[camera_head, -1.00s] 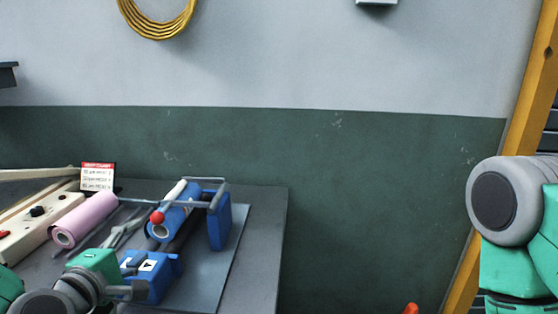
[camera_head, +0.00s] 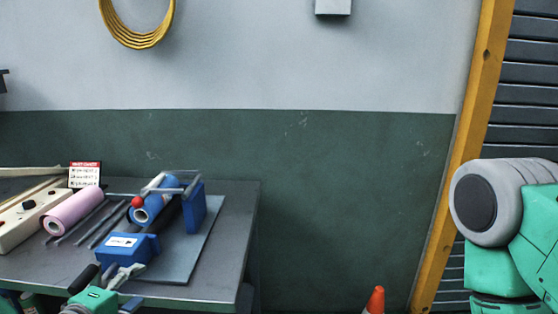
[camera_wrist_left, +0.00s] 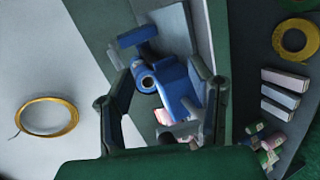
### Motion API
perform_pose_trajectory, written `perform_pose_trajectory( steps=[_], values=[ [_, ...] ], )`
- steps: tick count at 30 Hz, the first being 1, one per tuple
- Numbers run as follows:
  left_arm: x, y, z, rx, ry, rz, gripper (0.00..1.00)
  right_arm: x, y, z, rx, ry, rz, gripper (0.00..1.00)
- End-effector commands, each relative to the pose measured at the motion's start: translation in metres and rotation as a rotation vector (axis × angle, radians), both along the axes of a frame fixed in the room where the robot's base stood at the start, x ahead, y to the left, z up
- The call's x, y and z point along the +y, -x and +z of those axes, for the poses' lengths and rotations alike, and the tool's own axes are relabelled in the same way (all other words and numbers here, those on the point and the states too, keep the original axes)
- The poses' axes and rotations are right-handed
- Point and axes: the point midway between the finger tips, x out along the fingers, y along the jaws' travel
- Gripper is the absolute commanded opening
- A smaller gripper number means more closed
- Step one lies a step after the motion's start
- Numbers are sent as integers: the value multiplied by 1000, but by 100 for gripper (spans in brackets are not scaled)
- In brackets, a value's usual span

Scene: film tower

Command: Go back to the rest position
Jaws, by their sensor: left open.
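My left gripper (camera_head: 118,274) is low at the left in the head view, in front of the blue film device (camera_head: 128,248) and partly overlapping it in the picture. In the left wrist view the jaws (camera_wrist_left: 160,95) are spread wide with nothing gripped, and the blue device (camera_wrist_left: 180,95) shows beyond them. A blue roll (camera_head: 153,202) sits in the device, beside a red knob (camera_head: 137,202). My right arm's grey and green links show at the right edge; its gripper is out of view.
The grey table (camera_head: 235,215) also carries a pink roll (camera_head: 72,211), dark rods and a cream panel (camera_head: 25,220). An orange cone (camera_head: 375,300) stands at the bottom right of centre. The green wall right of the table is clear.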

Motion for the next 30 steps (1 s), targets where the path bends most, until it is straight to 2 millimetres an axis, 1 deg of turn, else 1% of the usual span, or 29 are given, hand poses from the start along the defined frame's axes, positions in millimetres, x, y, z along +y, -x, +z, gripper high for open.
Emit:
perform_pose_trajectory(
  steps=[1,3,5,7,8,10,11,12,14,15,18,21,24,27,30],
  values=[
    [-7,8,-12,34,-40,-35,48,0,0,0,0,0,0,40],
    [-15,18,-31,84,-102,-86,48,0,0,0,1,0,-1,40],
    [-21,29,-48,130,-160,-136,48,0,0,0,1,0,-1,40],
    [-27,43,-71,192,-235,-204,48,0,1,0,1,0,-1,40],
    [-29,51,-83,222,-271,-238,48,0,1,0,1,0,-1,40],
    [-33,73,-111,301,-366,-333,48,0,1,0,2,0,-1,40],
    [-34,85,-125,339,-413,-382,48,0,1,0,2,1,-1,40],
    [-35,104,-144,395,-483,-458,48,0,1,0,2,1,-1,40],
    [-34,137,-173,488,-597,-591,48,0,1,0,1,0,-1,40],
    [-31,161,-191,548,-672,-683,48,0,1,0,1,0,-1,40],
    [-18,212,-221,675,-828,-897,48,0,1,0,1,0,-1,40],
    [-5,247,-237,759,-933,-1059,48,0,1,0,1,0,-1,40],
    [4,267,-244,806,-992,-1156,48,0,1,0,1,0,-1,40],
    [8,275,-246,826,-1014,-1198,48,0,1,0,1,0,-1,40],
    [9,276,-246,828,-1017,-1203,48,0,1,0,1,0,-1,40]
  ],
)
